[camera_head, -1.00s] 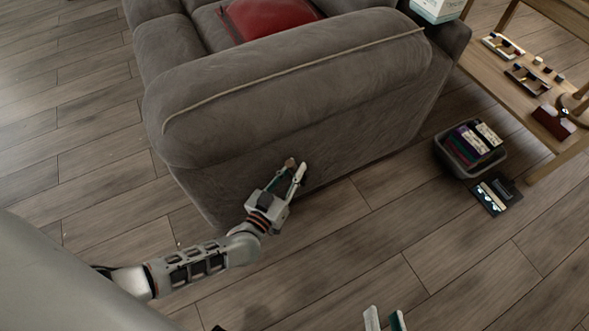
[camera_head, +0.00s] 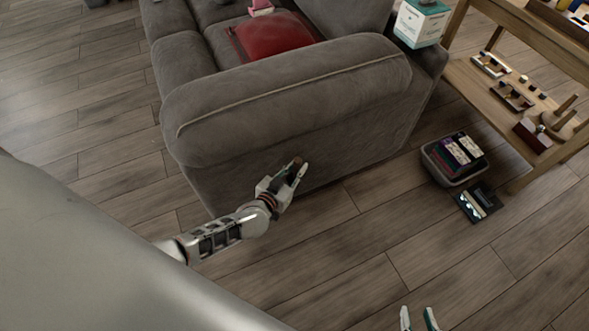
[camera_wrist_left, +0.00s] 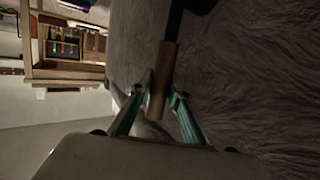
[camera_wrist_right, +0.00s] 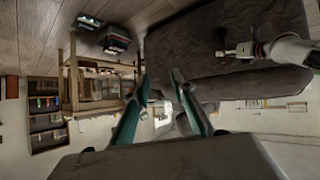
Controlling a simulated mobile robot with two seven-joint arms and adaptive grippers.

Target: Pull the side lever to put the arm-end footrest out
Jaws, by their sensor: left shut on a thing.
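The grey sofa (camera_head: 300,120) stands with its padded arm end facing me. My left gripper (camera_head: 292,172) is at the lower side of that arm end, shut on the side lever. In the left wrist view the lever (camera_wrist_left: 162,82) shows as a brown wooden grip on a dark rod, between the teal fingers. No footrest shows at the arm end. My right gripper (camera_head: 418,318) is open and empty over the floor at the bottom of the head view. It also shows in the right wrist view (camera_wrist_right: 172,75), fingers apart, with the sofa beyond.
A grey bin (camera_head: 440,172) with boxes and a dark flat item (camera_head: 478,202) lie on the floor right of the sofa. A wooden shelf table (camera_head: 508,140) stands at the right. Plank floor before me is clear.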

